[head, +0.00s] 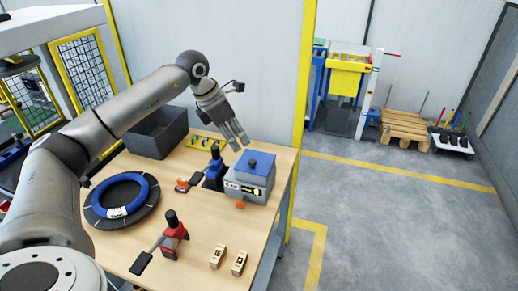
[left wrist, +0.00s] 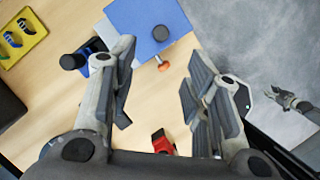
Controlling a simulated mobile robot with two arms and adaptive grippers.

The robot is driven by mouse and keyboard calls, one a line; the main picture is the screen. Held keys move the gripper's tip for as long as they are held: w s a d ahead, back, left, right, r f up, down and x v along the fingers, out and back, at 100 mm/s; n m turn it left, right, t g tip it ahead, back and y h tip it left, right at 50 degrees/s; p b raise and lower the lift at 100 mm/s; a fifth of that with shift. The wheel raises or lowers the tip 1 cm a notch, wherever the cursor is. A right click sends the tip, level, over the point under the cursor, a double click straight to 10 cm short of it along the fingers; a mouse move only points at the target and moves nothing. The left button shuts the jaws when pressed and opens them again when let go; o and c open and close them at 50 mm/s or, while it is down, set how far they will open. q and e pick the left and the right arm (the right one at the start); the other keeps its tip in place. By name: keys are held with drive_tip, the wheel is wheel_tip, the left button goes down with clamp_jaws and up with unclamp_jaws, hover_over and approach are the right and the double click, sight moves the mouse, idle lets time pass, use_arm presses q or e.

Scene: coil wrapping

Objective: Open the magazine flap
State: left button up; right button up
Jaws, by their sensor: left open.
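The magazine is a grey box (head: 247,190) with dials on its front, standing on the table's right part. Its blue flap (head: 262,160) lies flat on top and looks shut, with a dark knob on it. In the left wrist view the blue flap (left wrist: 140,18) and round dark knob (left wrist: 160,33) lie beyond the fingertips. My left gripper (head: 235,140) is open and empty, above and a little left of the flap, apart from it. It also shows in the left wrist view (left wrist: 160,72). My right gripper (left wrist: 291,100) appears small over the floor; its jaw opening is unclear.
A blue-bodied hand tool (head: 214,170) stands close left of the magazine. A red tool (head: 173,233), blue coil (head: 122,197), dark bin (head: 160,133), yellow tray (head: 200,141) and two wooden blocks (head: 228,260) are also on the table (head: 200,213). An orange knob (head: 240,205) sticks out in front.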

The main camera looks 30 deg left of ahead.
use_arm(q)
drive_tip(key=w+f, duration=0.1)
drive_tip(key=p, duration=0.3)
hover_over(251, 161)
drive_tip(key=s, duration=0.2)
drive_tip(key=f, duration=0.5)
drive_tip(key=shift+s+a+f, duration=0.1)
drive_tip(key=shift+a+f, duration=0.05)
drive_tip(key=shift+a, duration=0.25)
drive_tip(key=x, duration=0.3)
drive_tip(key=shift+w+f, duration=0.25)
drive_tip(key=shift+f, duration=0.05)
use_arm(e)
drive_tip(key=r, duration=0.3)
drive_tip(key=shift+s+a+r, duration=0.2)
drive_tip(key=shift+s, duration=0.05)
use_arm(q)
drive_tip(key=c, duration=0.4)
clamp_jaws()
use_arm(e)
drive_tip(key=shift+s+d, duration=0.15)
drive_tip(key=shift+s, duration=0.35)
